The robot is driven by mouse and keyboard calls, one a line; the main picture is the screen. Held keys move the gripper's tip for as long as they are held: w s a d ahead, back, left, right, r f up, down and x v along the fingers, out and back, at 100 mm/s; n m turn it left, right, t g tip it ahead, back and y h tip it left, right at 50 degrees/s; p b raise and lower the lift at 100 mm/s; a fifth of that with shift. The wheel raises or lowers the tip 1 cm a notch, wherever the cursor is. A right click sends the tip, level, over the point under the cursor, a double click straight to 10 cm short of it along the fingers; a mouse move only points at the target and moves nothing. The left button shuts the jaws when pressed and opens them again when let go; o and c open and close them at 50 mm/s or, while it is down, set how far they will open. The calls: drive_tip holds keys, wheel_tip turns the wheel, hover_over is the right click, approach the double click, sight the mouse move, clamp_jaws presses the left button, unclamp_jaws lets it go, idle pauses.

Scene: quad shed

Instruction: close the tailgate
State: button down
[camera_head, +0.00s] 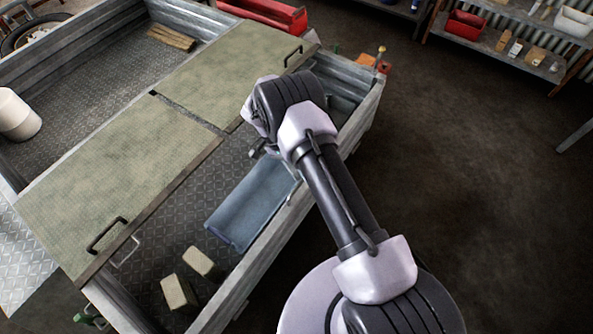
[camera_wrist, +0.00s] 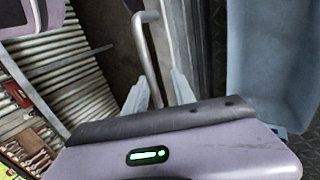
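The trailer's near long side wall (camera_head: 270,238) is a grey metal panel that stands upright. I cannot tell for sure which panel is the tailgate. In the wrist view a bent grey metal bar handle (camera_wrist: 148,52) runs down beside a grey wall (camera_wrist: 180,35). My gripper (camera_wrist: 160,92) has its two pale fingers apart, one on each side of the bar's lower end. I cannot tell whether they touch it. In the head view my arm reaches over the near wall and hides most of the gripper.
Greenish boards (camera_head: 120,180) with black handles span the trailer. Bright tread plate (camera_head: 22,262) shows at the left end. Shelves (camera_head: 510,45) stand at the upper right. The floor (camera_head: 470,160) at right is clear.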

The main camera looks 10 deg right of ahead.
drive_tip(key=shift+w+a+r, duration=0.15)
drive_tip(key=shift+w+a, duration=0.35)
drive_tip(key=c, duration=1.5)
unclamp_jaws()
drive_tip(key=shift+o, duration=0.2)
drive_tip(key=shift+w+a, duration=0.1)
drive_tip(key=shift+a, duration=0.1)
drive_tip(key=shift+d+f, duration=0.15)
drive_tip(key=shift+f, duration=0.05)
